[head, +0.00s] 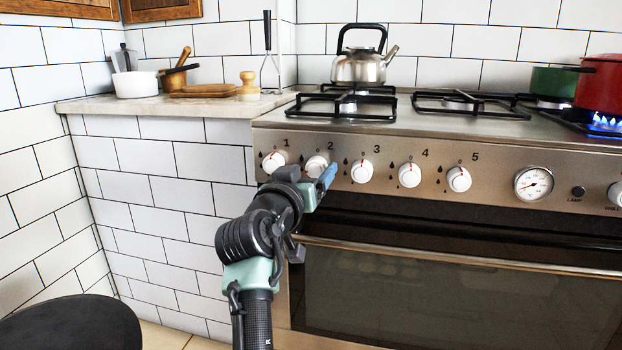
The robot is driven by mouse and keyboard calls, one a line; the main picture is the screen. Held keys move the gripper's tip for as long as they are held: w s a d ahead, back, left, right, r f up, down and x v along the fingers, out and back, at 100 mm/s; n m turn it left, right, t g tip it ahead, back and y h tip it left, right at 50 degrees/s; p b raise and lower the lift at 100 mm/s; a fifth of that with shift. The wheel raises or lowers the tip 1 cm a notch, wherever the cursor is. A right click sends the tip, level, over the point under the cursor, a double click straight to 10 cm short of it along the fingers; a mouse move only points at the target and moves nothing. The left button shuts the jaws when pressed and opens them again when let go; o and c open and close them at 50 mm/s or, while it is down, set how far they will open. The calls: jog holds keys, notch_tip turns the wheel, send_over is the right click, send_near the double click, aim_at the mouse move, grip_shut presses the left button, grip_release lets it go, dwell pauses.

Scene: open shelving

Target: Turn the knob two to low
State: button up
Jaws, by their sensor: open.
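Knob two (316,166) is a round white knob under the number 2 on the steel front panel of the stove (440,168). Part of its lower right side is hidden behind my gripper. A short red mark shows on its face, but its exact setting is hard to tell. My gripper (328,176) is just in front of and to the right of knob two, its blue finger pointing up at the panel. The jaws are open with nothing between them. I cannot tell whether a finger touches the knob.
White knob one (273,162) and knob three (362,172) stand close on either side. The oven door handle (400,254) juts out below. A kettle (359,67) sits on the hob, and a red pot (598,82) stands over a lit blue flame at the right.

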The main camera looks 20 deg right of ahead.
jog(key=shift+w+d, duration=0.15)
grip_shut()
dwell(0.4)
jog(key=shift+r+n+p, duration=0.1)
jog(key=shift+n+p, duration=0.2)
jog(key=shift+p, duration=0.25)
jog(key=shift+n+p, duration=0.3)
jog(key=shift+p, duration=0.15)
jog(key=n+p, duration=0.2)
jog(key=shift+p, duration=0.35)
jog(key=shift+f+n+p, duration=0.2)
jog(key=shift+n+p, duration=1.5)
jog(key=shift+n, duration=0.7)
